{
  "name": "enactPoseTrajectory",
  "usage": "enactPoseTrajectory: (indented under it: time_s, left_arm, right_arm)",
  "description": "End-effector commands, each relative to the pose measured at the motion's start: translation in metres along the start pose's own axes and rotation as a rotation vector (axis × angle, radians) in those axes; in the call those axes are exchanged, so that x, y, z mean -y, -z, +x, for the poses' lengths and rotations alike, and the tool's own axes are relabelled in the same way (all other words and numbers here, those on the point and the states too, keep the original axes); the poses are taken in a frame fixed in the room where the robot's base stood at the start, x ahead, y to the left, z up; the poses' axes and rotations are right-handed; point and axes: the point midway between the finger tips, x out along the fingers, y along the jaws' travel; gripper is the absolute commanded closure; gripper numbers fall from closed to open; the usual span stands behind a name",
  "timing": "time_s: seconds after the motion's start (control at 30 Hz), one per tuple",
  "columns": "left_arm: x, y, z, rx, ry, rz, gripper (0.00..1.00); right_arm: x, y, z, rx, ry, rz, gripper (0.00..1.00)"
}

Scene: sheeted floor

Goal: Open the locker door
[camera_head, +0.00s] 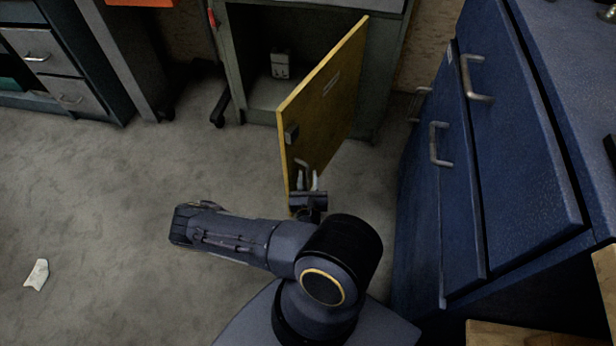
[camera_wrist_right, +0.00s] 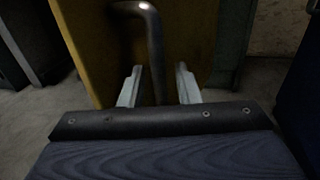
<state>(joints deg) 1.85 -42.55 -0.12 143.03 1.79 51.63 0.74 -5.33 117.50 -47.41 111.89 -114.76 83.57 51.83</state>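The yellow locker door (camera_head: 325,105) stands swung open from the grey locker (camera_head: 262,95), and part of the dark interior shows. A bent metal handle (camera_head: 302,165) is low on the door's face. In the right wrist view the handle (camera_wrist_right: 155,50) passes between the two pale fingers. My right gripper (camera_head: 307,182) is at the handle; its fingers are apart, one on each side of the bar, with gaps showing. The right wrist view shows the gripper (camera_wrist_right: 158,88) close to the yellow door (camera_wrist_right: 100,50). My left gripper is not in view.
A blue cabinet (camera_head: 430,190) with metal handles stands close on the right. Grey drawers (camera_head: 45,60) are at the far left. A white scrap (camera_head: 36,274) lies on the floor; the left floor is mostly clear.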

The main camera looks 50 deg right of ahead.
Motion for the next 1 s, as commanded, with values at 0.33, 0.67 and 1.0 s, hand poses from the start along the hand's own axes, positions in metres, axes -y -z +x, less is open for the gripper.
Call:
enactPoseTrajectory:
  time_s: [0.33, 0.67, 1.0]
  left_arm:
    - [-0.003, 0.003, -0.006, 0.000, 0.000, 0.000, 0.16]
    - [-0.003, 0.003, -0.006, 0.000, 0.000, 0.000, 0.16]
    - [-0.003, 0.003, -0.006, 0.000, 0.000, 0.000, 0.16]
  right_arm:
    - [0.002, 0.000, -0.056, -0.003, 0.004, -0.001, 0.70]
    - [0.000, 0.000, -0.073, 0.001, 0.001, -0.001, 0.70]
    - [0.001, 0.000, -0.073, 0.000, 0.001, -0.001, 0.70]
